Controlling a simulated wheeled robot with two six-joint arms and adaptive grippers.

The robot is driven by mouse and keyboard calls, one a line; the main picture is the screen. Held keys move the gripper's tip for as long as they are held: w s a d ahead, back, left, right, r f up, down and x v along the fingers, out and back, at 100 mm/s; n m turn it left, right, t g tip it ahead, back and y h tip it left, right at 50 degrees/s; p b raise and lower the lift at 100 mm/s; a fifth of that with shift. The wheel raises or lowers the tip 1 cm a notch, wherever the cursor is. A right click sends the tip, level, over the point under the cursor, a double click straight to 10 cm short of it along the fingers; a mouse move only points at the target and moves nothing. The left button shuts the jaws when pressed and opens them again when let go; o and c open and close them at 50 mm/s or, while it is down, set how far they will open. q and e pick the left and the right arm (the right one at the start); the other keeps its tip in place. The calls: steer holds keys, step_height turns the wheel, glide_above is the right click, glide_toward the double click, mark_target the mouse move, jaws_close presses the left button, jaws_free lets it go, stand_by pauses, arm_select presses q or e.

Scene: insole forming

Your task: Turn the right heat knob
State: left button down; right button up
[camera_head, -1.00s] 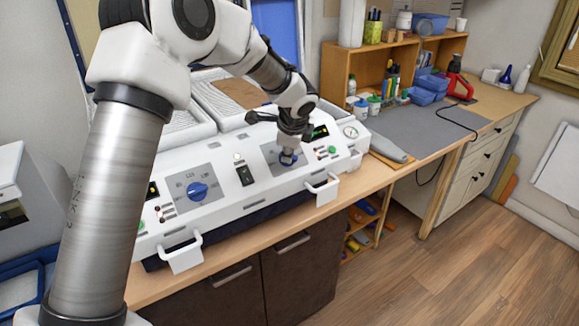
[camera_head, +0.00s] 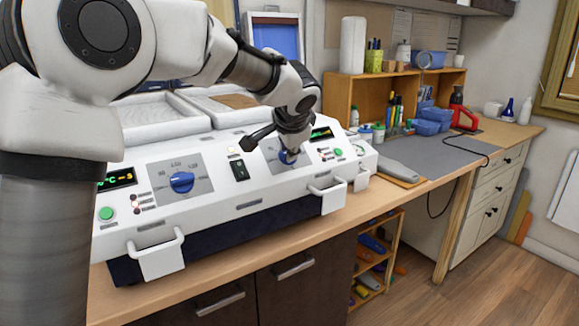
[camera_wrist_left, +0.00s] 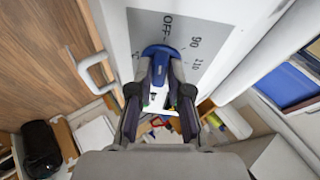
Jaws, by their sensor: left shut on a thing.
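The white forming machine (camera_head: 262,192) stands on the bench with two blue heat knobs on its sloped front. The right heat knob (camera_head: 288,157) is mostly covered by my left gripper (camera_head: 290,148) in the head view. In the left wrist view the blue knob (camera_wrist_left: 159,51) sits between the two fingers of my left gripper (camera_wrist_left: 160,75), which is shut on it. The grey dial plate (camera_wrist_left: 188,45) shows OFF, 90 and 110 beside it. The exact pointing of this knob is hard to read. The left heat knob (camera_head: 181,182) is free. My right gripper is not in view.
A black switch (camera_head: 239,170) lies between the dials. White handles (camera_head: 160,254) stick out from the machine's front. White trays (camera_head: 152,116) sit behind the panel. A grey mat (camera_head: 440,150) and wooden shelf (camera_head: 340,90) are to the right.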

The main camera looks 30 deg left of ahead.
arm_select(q)
steer(key=shift+f+n+b, duration=0.1)
steer(key=shift+n+b, duration=0.2)
steer(key=shift+b, duration=0.15)
steer(key=c, duration=1.1)
jaws_free()
steer(key=shift+a, duration=0.1)
steer(key=v, duration=0.7)
steer(key=shift+s, duration=0.15)
